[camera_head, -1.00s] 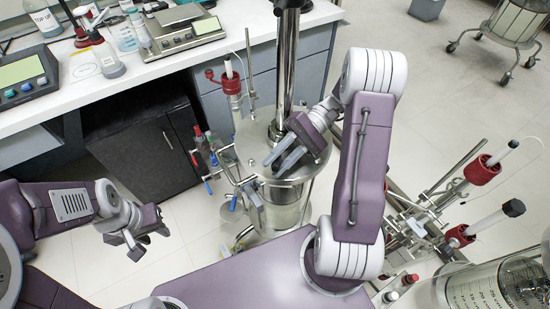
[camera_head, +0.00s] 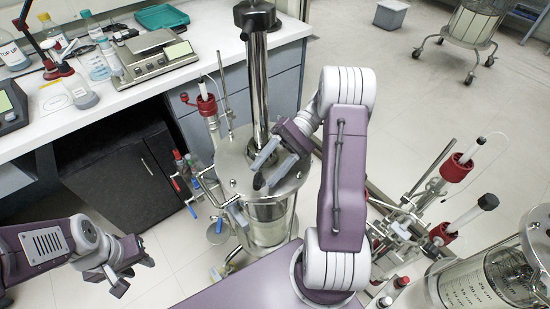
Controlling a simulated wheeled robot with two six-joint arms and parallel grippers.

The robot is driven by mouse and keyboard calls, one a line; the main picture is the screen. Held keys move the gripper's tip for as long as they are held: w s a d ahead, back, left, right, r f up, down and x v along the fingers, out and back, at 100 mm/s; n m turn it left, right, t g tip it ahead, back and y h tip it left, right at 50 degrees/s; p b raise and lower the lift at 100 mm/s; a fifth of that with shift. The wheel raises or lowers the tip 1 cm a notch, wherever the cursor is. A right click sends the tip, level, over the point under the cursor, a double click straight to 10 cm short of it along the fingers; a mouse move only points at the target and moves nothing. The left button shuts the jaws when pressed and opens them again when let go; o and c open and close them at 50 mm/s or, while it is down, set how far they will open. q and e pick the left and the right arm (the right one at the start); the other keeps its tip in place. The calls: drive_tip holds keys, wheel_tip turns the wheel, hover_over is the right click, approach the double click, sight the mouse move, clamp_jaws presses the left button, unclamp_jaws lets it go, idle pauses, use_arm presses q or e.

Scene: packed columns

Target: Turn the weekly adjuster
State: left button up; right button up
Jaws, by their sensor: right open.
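No part can be surely picked out as the weekly adjuster. A packed column with a round steel lid (camera_head: 232,172) and a thick upright steel shaft (camera_head: 257,85) stands ahead in the head view. My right gripper (camera_head: 267,171) is open over the lid, close to the foot of the shaft. Its fingers are apart with nothing seen between them; whether they touch the lid cannot be told. My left gripper (camera_head: 133,276) is at the lower left, away from the column. Its fingers look apart and empty.
A white bench (camera_head: 120,100) at the upper left holds a balance (camera_head: 155,58) and bottles. A black cabinet (camera_head: 120,180) stands below it. Valves with red and blue handles (camera_head: 178,165) stick out left of the column. Smaller columns with red collars (camera_head: 456,168) stand at right.

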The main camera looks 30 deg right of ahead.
drive_tip(key=p+v, duration=0.1)
drive_tip(key=v, duration=0.3)
drive_tip(key=shift+d+r, duration=0.15)
drive_tip(key=shift+r, duration=0.05)
drive_tip(key=shift+w+d+p, duration=0.2)
drive_tip(key=shift+d+p, duration=0.1)
drive_tip(key=shift+d, duration=0.15)
drive_tip(key=shift+f, duration=0.1)
